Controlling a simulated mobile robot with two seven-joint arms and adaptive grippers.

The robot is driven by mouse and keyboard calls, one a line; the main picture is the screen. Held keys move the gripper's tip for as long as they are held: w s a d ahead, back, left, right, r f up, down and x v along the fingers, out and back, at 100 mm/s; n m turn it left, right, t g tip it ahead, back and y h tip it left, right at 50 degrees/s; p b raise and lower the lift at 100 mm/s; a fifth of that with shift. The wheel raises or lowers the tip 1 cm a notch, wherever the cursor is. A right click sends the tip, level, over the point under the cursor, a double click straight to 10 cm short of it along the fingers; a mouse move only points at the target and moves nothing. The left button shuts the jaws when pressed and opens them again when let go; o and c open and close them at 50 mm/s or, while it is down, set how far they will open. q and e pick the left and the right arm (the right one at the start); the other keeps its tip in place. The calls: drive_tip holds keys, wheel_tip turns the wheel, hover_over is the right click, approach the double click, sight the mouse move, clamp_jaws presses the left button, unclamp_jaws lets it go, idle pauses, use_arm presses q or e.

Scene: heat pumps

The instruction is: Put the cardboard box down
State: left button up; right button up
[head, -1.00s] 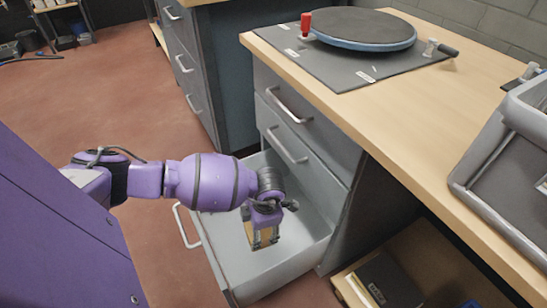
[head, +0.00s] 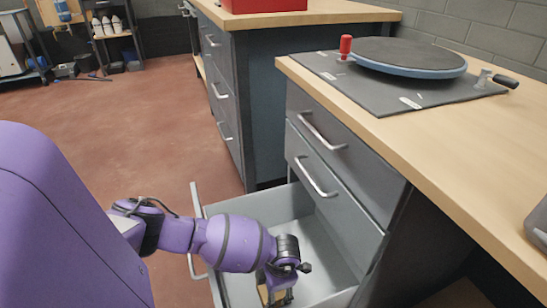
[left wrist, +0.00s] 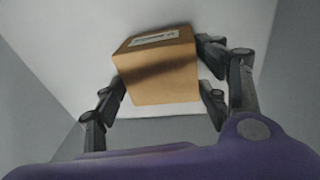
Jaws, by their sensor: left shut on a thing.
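The cardboard box (left wrist: 165,75) is small and brown with a white label on one face. In the left wrist view it sits between the fingers of my left gripper (left wrist: 163,92), which is shut on it. In the head view my left gripper (head: 275,290) reaches down into the open bottom drawer (head: 322,237). Only a sliver of the box (head: 263,293) shows there, below my wrist. The light grey drawer floor shows behind the box in the wrist view. I cannot tell whether the box touches it. My right gripper is not in view.
Two closed drawers (head: 340,185) with metal handles sit above the open one. The wooden worktop (head: 440,135) holds a round turntable (head: 410,56) on a dark mat. Another workbench (head: 232,90) stands behind, with a red case (head: 264,4) on it. Red floor (head: 120,130) lies open at left.

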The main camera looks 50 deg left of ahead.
use_arm(q)
drive_tip(key=shift+r, duration=0.2)
drive_tip(key=shift+f, duration=0.3)
drive_tip(key=o, duration=1.3)
drive_tip(key=shift+c, duration=0.2)
drive_tip(key=shift+r, duration=0.15)
wheel_tip(320, 180, up, 12)
drive_tip(key=d+p, duration=0.2)
drive_tip(key=p, duration=0.3)
drive_tip(key=shift+w, duration=0.25)
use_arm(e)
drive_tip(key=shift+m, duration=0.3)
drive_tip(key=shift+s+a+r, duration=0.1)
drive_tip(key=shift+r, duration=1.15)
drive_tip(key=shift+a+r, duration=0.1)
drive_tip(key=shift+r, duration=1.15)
